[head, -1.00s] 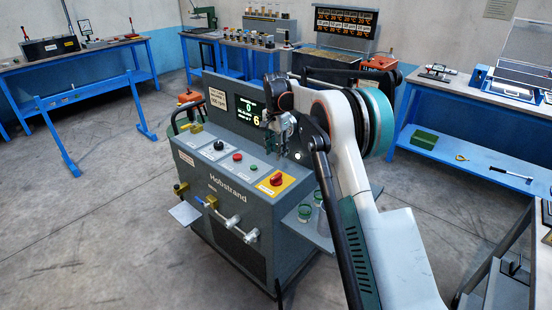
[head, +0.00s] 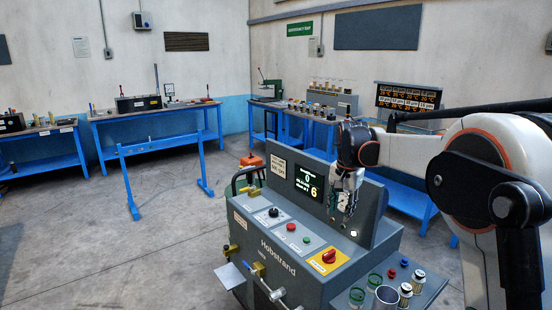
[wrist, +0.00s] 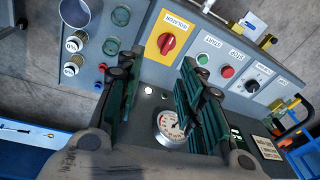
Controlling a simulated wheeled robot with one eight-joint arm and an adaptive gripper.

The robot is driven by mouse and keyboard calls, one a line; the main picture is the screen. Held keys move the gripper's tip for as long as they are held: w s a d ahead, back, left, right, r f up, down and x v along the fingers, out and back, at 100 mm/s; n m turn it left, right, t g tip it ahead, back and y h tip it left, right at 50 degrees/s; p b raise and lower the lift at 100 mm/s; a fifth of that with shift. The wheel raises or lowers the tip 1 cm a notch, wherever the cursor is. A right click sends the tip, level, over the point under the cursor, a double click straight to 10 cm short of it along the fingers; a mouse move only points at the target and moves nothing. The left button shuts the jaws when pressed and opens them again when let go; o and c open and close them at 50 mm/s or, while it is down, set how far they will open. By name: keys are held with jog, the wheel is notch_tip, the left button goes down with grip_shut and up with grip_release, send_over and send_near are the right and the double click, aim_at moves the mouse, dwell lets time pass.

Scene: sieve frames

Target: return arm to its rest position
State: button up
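My gripper (head: 342,212) hangs at the end of my folded arm, in front of the grey Hobstrand machine's upright display panel in the head view. In the wrist view its two dark green fingers (wrist: 158,88) stand apart with nothing between them. Behind them the machine's control panel (wrist: 225,70) shows upside down, with a round gauge (wrist: 172,127) beyond the gap. My arm's white links fill the right of the head view. No contact between the gripper and the machine is visible.
The machine's side shelf (head: 400,303) holds a metal cup (head: 385,299), green-lidded jars and white-capped vials (head: 405,292). A red isolator knob (head: 328,256) sits on the panel. Blue benches (head: 155,112) line the walls.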

jog(key=s+r+n+t, duration=0.15)
jog(key=s+r, duration=0.25)
jog(key=s, duration=0.6)
jog(key=s+r+n+t, duration=0.1)
jog(key=s+r+n, duration=0.2)
jog(key=s, duration=0.7)
jog(key=s+f+n+t, duration=0.1)
jog(key=s+f+n, duration=0.1)
jog(key=s, duration=0.7)
jog(key=s+f+n+t, duration=0.1)
jog(key=s+f, duration=0.4)
jog(key=s, duration=0.5)
jog(key=shift+a+f+n+t, duration=0.25)
jog(key=shift+n+t, duration=0.1)
jog(key=shift+t, duration=0.1)
